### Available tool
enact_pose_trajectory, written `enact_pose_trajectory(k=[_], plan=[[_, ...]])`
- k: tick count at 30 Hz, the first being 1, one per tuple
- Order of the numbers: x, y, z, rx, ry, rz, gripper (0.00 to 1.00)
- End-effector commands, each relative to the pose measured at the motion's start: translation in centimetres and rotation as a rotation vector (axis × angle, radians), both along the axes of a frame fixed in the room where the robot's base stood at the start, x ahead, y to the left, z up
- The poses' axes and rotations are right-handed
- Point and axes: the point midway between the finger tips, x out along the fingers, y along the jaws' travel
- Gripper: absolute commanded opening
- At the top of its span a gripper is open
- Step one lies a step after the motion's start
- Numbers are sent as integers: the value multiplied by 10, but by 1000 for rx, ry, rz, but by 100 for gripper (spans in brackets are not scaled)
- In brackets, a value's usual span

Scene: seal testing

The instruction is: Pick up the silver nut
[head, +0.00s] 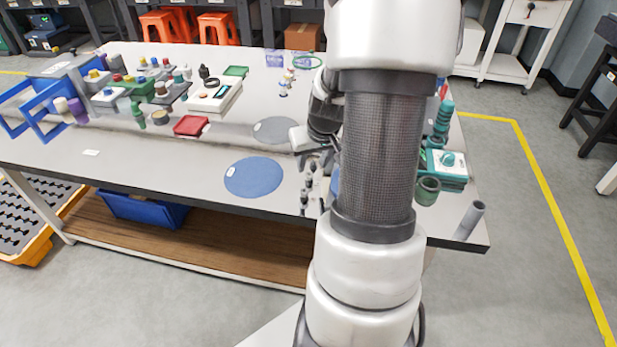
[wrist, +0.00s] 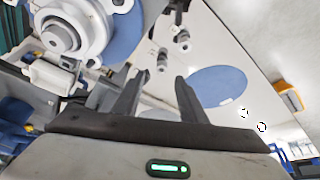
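My gripper (wrist: 158,88) is open in the wrist view, its two dark fingers apart with nothing between them. Beyond the fingertips, small silver-grey pieces stand on the white table; the nearest small metal piece (wrist: 163,60) lies ahead of the gap. Others lie farther off. Which one is the silver nut I cannot tell for sure. In the head view my gripper (head: 318,160) is over the table, partly hidden by my arm. Small metal pieces (head: 308,183) stand near the table's front edge, just below it in the picture.
A blue round mat (head: 254,177) lies left of the small pieces, and a grey round mat (head: 275,130) behind it. A red tray (head: 190,125) and blue racks (head: 30,115) are at left. A green cup (head: 427,190) and a grey cylinder (head: 469,220) stand at right.

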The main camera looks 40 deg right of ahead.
Motion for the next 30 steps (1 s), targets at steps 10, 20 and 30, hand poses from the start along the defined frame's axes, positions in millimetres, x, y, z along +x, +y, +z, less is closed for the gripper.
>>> enact_pose_trajectory(k=[10,20,30], plan=[[14,-2,-43,1,1,0,38],[15,-3,-43,0,0,0,23],[15,-3,-42,0,0,0,0]])
